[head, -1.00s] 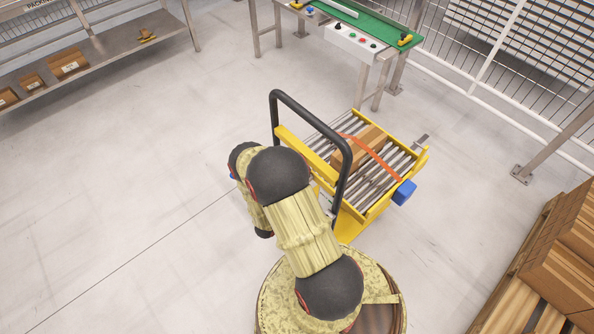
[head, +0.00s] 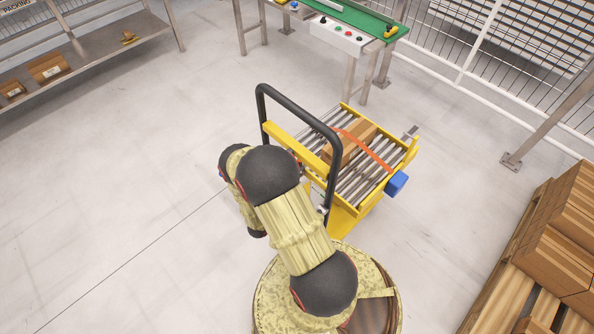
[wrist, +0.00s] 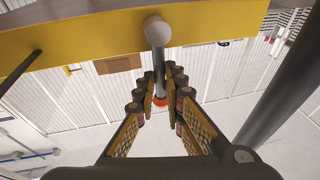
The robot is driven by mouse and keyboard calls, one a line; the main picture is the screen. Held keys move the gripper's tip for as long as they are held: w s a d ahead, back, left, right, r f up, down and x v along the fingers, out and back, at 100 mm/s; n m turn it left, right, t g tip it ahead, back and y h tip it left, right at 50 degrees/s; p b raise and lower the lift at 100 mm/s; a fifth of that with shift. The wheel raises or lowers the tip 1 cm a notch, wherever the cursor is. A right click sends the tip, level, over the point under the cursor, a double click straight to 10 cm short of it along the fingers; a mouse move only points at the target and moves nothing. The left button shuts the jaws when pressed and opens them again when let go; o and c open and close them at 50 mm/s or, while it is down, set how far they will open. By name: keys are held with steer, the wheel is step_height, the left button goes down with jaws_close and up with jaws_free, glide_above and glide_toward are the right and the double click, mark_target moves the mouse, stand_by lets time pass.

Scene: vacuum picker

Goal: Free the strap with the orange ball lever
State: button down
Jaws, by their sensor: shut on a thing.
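In the head view a yellow cart (head: 341,219) with a roller bed carries a brown carton (head: 358,135). An orange strap (head: 372,154) runs over the carton to a blue block (head: 396,183) on the cart's right side. In the wrist view the lever (wrist: 158,66) is a grey rod running from a pale round knob by a yellow beam (wrist: 90,42) to an orange ball (wrist: 160,100). My gripper (wrist: 160,92) is shut on the lever near the orange ball, with a finger on either side. My arm hides the gripper and lever in the head view.
A black tube handle (head: 300,117) rises at the cart's near side. A green-topped table (head: 360,19) stands behind. Stacked cartons (head: 560,240) on a pallet are at the right, and a shelf (head: 95,48) is at the far left. The floor to the left is clear.

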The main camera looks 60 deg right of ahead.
steer(key=c, duration=1.9)
jaws_free()
steer(key=v, duration=1.2)
